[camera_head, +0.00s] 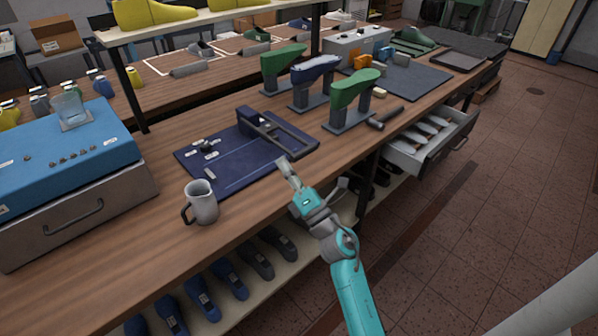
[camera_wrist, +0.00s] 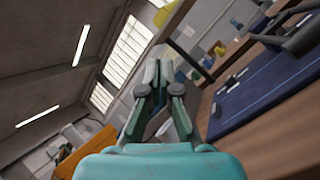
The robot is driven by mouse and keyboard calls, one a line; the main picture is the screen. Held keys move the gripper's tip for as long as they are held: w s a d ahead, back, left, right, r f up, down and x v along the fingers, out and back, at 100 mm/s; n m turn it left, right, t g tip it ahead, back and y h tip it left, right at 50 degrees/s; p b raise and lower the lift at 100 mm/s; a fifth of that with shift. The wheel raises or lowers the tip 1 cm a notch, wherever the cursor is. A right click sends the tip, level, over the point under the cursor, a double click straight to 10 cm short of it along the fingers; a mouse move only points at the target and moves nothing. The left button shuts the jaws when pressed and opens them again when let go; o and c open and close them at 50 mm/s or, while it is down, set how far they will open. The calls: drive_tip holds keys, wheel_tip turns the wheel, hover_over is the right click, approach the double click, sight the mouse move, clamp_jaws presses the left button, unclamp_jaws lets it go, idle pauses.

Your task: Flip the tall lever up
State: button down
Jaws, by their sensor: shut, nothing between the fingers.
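A dark blue board (camera_head: 225,172) lies on the wooden bench. On it stands a dark fixture (camera_head: 250,122) with a long grey bar (camera_head: 285,132) lying low toward the right. A small grey metal piece (camera_head: 207,148) sits on the board's left part. I cannot tell for sure which part is the tall lever. My gripper (camera_head: 283,165) is shut and empty, near the board's front right edge and apart from the fixture. In the wrist view my gripper (camera_wrist: 160,65) shows shut fingers; the board (camera_wrist: 250,97) and part of the fixture (camera_wrist: 300,35) are at right.
A grey mug (camera_head: 202,203) stands on the bench left of my gripper. Green and blue shoe lasts (camera_head: 355,90) on stands and a hammer (camera_head: 385,118) are behind to the right. An open drawer (camera_head: 430,140) juts out at right. A blue-topped case (camera_head: 60,165) fills the left.

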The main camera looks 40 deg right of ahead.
drive_tip(key=s+a+f+m+g, duration=0.2)
drive_tip(key=s+a+f+m, duration=0.4)
drive_tip(key=s, duration=0.6)
drive_tip(key=s+a+f+m+g+h, duration=0.15)
drive_tip(key=s+a+f+m, duration=0.4)
drive_tip(key=s, duration=0.55)
drive_tip(key=s+a+f+m+g, duration=0.3)
drive_tip(key=s+f+m, duration=0.3)
drive_tip(key=s+m, duration=0.45)
drive_tip(key=w+d+f+n+t+h, duration=0.1)
drive_tip(key=w+d+f+n+t, duration=0.2)
drive_tip(key=w+n, duration=0.5)
drive_tip(key=w+d+f+n+t, duration=0.2)
drive_tip(key=w+d+f+n, duration=0.1)
drive_tip(key=w+d+n, duration=0.45)
drive_tip(key=w+d+r+n+t+y, duration=0.1)
drive_tip(key=w+d+r+n, duration=0.2)
drive_tip(key=w+d+n, duration=0.4)
drive_tip(key=w+d+r+n+t+y, duration=0.1)
drive_tip(key=w+d+r+n+y, duration=0.1)
drive_tip(key=w+d+n, duration=0.5)
drive_tip(key=w+n, duration=0.2)
drive_tip(key=n, duration=0.2)
drive_tip(key=shift+w+d+r, duration=0.15)
drive_tip(key=shift+w+r, duration=0.1)
drive_tip(key=shift+r, duration=0.15)
drive_tip(key=shift+y, duration=0.35)
